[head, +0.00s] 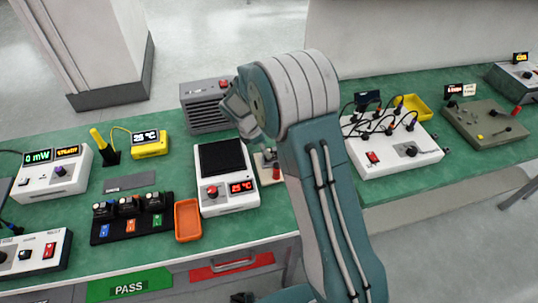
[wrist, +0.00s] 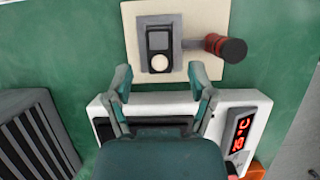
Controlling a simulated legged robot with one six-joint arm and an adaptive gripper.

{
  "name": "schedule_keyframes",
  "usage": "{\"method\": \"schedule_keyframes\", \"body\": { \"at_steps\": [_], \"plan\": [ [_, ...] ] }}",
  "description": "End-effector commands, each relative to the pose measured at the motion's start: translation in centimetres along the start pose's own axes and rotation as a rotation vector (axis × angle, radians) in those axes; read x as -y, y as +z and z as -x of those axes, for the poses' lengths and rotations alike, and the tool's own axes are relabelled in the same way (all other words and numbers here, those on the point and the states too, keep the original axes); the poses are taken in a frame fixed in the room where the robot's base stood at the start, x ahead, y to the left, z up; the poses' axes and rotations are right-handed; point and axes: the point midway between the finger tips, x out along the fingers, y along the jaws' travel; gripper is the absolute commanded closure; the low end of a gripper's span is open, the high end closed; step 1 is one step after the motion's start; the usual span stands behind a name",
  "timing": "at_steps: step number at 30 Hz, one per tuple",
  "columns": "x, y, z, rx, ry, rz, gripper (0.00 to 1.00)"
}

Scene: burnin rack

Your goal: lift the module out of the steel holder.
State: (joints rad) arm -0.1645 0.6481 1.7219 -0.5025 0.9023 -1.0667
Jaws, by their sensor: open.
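The steel holder (wrist: 177,50) sits on a cream base plate (wrist: 212,15) at the top of the wrist view. A small dark module (wrist: 159,40) with a grey square and a pale round spot lies in it. A red and black knob (wrist: 232,48) sticks out on the holder's right side. My gripper (wrist: 160,75) is open and empty, its fingertips below the module in the picture, on either side of it. In the head view my arm hides most of the holder; part of the base plate (head: 260,159) and the red knob (head: 276,173) show.
A white heater unit (head: 229,192) with a red display stands beside the holder, beneath my gripper in the wrist view. A grey vented box (head: 205,106) stands behind it. An orange tray (head: 188,220) and a black rack of modules (head: 133,219) are to the left.

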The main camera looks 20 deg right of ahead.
Motion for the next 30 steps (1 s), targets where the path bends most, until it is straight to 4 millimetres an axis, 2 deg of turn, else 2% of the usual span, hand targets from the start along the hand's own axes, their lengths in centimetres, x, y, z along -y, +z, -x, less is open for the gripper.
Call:
{"method": "schedule_keyframes", "body": {
  "at_steps": [3,6,13,14,15,18,30],
  "plan": [
    [-0.1,0.1,-2.2,-0.002,-0.005,-0.002,0.29],
    [-0.1,0.2,-3.4,-0.003,-0.003,-0.001,0.29],
    [-0.1,0.0,-3.4,0.000,0.000,-0.001,0.29],
    [-0.1,0.0,-3.4,0.000,0.000,-0.001,0.42],
    [-0.1,0.0,-3.4,0.000,0.000,-0.001,0.60],
    [-0.1,-0.1,-3.4,0.000,-0.001,-0.001,1.00],
    [-0.1,0.1,-3.4,-0.001,-0.002,-0.001,1.00]
  ]
}}
